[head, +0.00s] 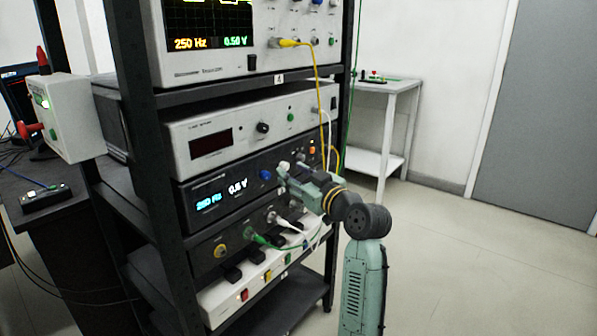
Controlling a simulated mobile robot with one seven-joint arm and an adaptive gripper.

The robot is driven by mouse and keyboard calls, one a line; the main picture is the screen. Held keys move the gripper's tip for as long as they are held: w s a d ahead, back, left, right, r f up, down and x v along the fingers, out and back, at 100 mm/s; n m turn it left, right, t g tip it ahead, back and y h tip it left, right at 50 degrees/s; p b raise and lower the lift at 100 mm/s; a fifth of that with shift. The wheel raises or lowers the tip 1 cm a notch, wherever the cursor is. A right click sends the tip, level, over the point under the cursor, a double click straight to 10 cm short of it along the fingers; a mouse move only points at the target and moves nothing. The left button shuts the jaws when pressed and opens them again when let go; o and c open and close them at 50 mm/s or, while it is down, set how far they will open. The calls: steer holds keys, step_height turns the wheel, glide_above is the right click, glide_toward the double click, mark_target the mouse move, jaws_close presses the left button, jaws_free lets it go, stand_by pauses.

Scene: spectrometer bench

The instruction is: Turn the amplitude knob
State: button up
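The dark signal generator (225,182) sits on a rack shelf, and its display (222,195) reads 250 Hz and about 0.5 V. A blue knob (265,175) is on its front, right of the display. A pale round knob-like part (284,166) shows just right of it, at the tip of my gripper. No label is readable, so I cannot tell which is the amplitude knob. My gripper (284,178) is in front of the generator's right half, close to the panel. Its fingers are small and overlap the panel; contact and opening are unclear.
An oscilloscope (205,71) reading 250 Hz and 0.50 V stands above, over a grey instrument (245,130) with a dark display. Yellow, white and green cables (321,90) hang near my gripper. A black rack post (150,120) stands left. Floor at right is free.

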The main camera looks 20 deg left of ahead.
mark_target(287, 167)
steer(key=w+d+f+n+g+y, duration=0.1)
steer(key=w+d+n+g+y, duration=0.15)
steer(key=d+g, duration=0.35)
steer(key=shift+n+t, duration=0.55)
steer(key=shift+t, duration=0.15)
steer(key=x, duration=0.3)
steer(key=p+x, duration=0.1)
steer(key=x, duration=0.2)
steer(key=p+x, duration=0.1)
steer(key=x, duration=0.2)
steer(key=shift+s+a, duration=0.2)
steer(key=shift+s, duration=0.1)
jaws_close()
